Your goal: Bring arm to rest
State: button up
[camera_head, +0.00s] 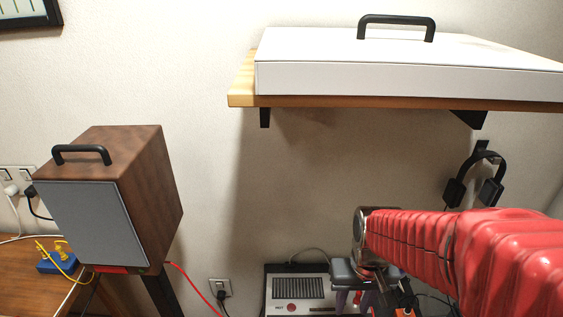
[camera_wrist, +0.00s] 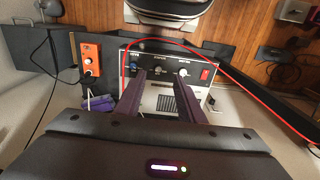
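My red ribbed arm (camera_head: 440,245) reaches in from the right side of the head view, roughly level. My gripper (camera_head: 349,303) hangs downward from its end, low in the picture. In the wrist view my gripper (camera_wrist: 164,80) has its two dark purple fingers apart, with nothing held between them. A grey device (camera_wrist: 197,73) with knobs and a red switch lies beyond the fingers. I cannot tell how far the fingertips are from it.
A white case (camera_head: 400,80) sits on a wooden shelf (camera_head: 240,95) above my arm. Headphones (camera_head: 455,190) hang on the wall behind it. A wooden box (camera_head: 160,190) stands left. An orange box (camera_wrist: 92,58) and red cable (camera_wrist: 215,65) lie near the device. Bare wall separates box and arm.

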jog(key=s+r+t, duration=0.2)
jog(key=s+r, duration=0.1)
jog(key=r, duration=0.4)
jog(key=s+r+t, duration=0.3)
jog(key=r, duration=0.5)
jog(key=shift+s+a, duration=0.1)
dwell(2.1)
